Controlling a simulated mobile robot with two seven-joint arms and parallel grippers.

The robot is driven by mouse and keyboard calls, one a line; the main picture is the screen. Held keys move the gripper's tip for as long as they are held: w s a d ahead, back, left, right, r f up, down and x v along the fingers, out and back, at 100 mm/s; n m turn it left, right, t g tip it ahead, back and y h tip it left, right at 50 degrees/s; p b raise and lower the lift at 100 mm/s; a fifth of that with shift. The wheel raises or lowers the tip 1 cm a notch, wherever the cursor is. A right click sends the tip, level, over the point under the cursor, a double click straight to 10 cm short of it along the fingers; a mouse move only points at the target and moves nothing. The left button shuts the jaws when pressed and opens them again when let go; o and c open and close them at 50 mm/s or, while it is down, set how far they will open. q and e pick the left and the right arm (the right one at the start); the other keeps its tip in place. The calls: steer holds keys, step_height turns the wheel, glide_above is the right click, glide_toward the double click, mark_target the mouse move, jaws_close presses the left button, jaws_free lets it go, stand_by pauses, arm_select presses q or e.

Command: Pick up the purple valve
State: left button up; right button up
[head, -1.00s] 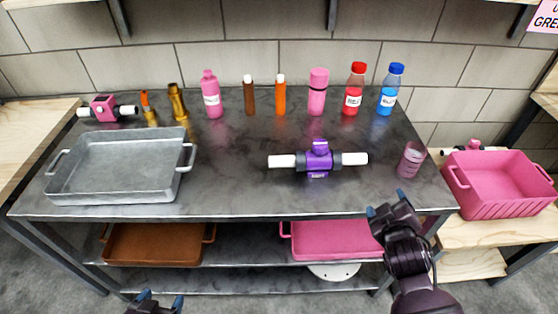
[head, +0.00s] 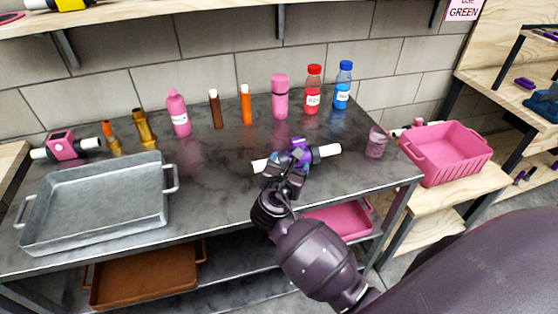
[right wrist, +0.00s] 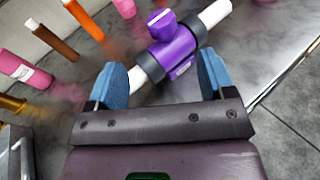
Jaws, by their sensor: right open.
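The purple valve (head: 325,152) lies on the dark metal table, with white pipe ends on both sides. My right gripper (head: 287,172) is over its near left part in the head view and hides some of the purple body. In the right wrist view, the purple valve (right wrist: 175,45) lies tilted just beyond the blue fingertips of my right gripper (right wrist: 165,80). The fingers are wide apart, with the lower white pipe end and part of the purple body between or just ahead of them. I cannot tell any contact. My left gripper is out of view.
A grey metal tray (head: 95,240) sits on the table's left. Bottles, including a red one (head: 312,90) and a blue one (head: 344,85), stand along the back. A pink cup (head: 377,142) is right of the valve. A pink crate (head: 447,160) stands on the right-hand side table.

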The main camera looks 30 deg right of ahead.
mark_target(299, 141)
steer(key=shift+n, duration=0.7)
steer(key=shift+b+x, duration=0.8)
steer(key=shift+x, duration=4.8)
steer(key=shift+s+r, duration=0.1)
steer(key=shift+c, duration=0.2)
jaws_close()
